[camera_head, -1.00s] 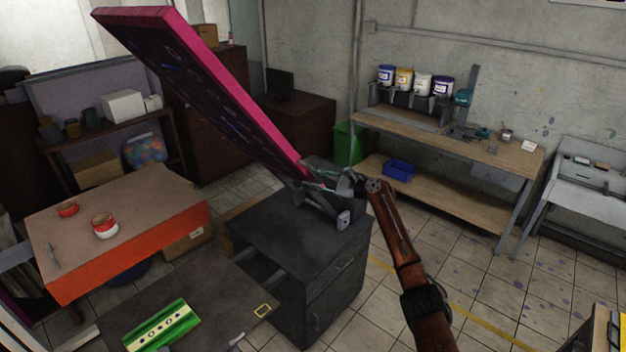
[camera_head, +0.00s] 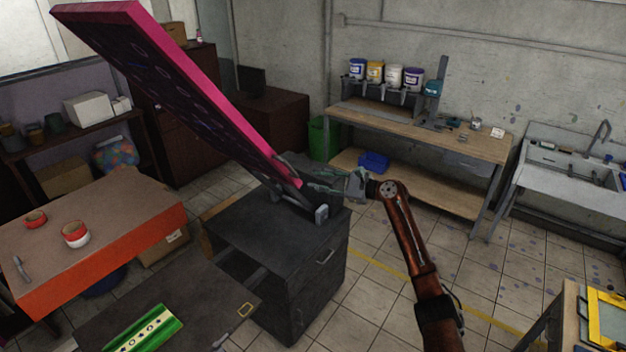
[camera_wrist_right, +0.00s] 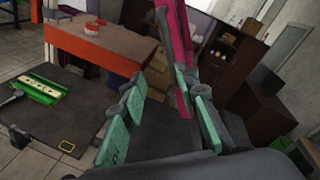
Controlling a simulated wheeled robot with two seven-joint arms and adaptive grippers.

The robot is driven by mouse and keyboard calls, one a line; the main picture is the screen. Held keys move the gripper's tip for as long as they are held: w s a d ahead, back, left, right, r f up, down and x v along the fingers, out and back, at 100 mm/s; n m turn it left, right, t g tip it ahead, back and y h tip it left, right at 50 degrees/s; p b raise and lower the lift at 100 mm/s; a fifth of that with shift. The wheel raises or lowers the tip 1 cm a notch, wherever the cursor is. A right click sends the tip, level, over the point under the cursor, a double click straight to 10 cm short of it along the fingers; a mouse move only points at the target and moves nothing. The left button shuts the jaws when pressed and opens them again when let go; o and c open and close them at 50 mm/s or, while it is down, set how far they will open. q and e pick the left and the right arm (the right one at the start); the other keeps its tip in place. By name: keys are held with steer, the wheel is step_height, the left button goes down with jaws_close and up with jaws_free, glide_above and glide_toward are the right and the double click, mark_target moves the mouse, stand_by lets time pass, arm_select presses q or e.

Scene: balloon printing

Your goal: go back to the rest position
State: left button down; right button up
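My right gripper (camera_head: 322,180) is in the head view, beside the lower end of a raised pink-edged screen frame (camera_head: 190,88). In the right wrist view its two green-padded fingers are spread apart (camera_wrist_right: 162,95), with nothing held between them. The pink frame (camera_wrist_right: 180,55) stands beyond the fingertips there. The frame is tilted steeply up to the left over a dark cabinet (camera_head: 265,235). Whether the gripper touches the frame's bracket cannot be told. My left gripper is not in view.
A table with an orange front (camera_head: 110,255) holds red-and-white rolls. A dark table (camera_head: 205,300) in front carries a green-and-yellow piece (camera_head: 150,330). A wooden workbench (camera_head: 430,128) with paint buckets stands behind. A yellow frame (camera_head: 608,318) is at right. Tiled floor between is open.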

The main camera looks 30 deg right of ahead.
stand_by(0.4)
